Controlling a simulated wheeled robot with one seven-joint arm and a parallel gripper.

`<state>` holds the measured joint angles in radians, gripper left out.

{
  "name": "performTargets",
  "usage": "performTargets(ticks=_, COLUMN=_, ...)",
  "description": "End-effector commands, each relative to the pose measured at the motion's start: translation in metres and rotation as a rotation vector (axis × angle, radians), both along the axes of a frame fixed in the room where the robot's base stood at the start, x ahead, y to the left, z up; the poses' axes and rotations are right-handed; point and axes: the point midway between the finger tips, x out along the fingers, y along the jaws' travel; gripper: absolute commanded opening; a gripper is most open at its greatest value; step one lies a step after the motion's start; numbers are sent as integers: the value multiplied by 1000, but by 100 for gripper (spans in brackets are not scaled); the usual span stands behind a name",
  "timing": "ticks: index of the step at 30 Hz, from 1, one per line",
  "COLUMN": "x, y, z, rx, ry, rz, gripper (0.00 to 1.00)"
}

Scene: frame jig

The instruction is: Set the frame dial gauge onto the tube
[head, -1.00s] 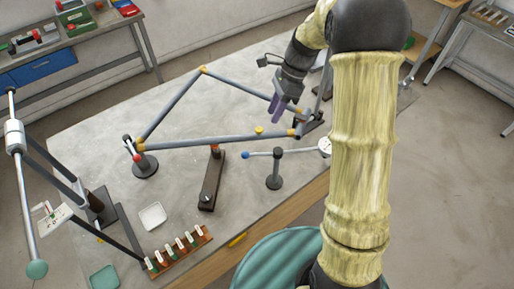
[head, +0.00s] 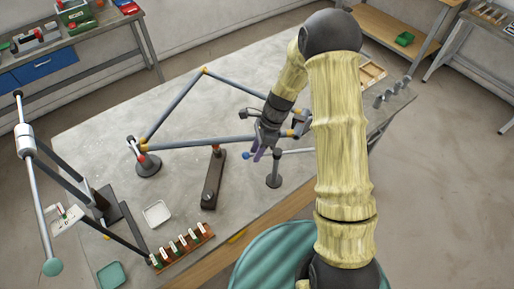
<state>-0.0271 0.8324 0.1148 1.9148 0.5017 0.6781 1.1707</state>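The bike-like frame stands on the grey table, and its lower grey-blue tube (head: 195,143) runs from the post at left toward my gripper. The dial gauge (head: 296,151) is a thin horizontal bar on a dark stand, with a blue ball at its left end. Its right end is hidden behind my arm. My gripper (head: 266,155) points down over the right part of the tube, close to the gauge's bar. Its purple fingers look parted, with nothing clearly seen between them. Whether they touch the tube or the bar cannot be told.
A dark block with a red-topped post (head: 211,182) stands in front of the tube. A white tray (head: 156,214) and a rack of several red and green pieces (head: 182,246) lie at the front left. A tall stand with a slanted rod (head: 36,190) rises at left.

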Motion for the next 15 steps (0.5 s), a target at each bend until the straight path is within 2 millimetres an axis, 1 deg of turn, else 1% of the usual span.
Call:
performTargets(ticks=7, x=0, y=0, z=-1, rx=0, ry=0, rz=0, gripper=33)
performTargets(ticks=12, x=0, y=0, z=-1, rx=0, ry=0, rz=0, gripper=0)
performTargets(ticks=15, x=0, y=0, z=-1, rx=0, ry=0, rz=0, gripper=0)
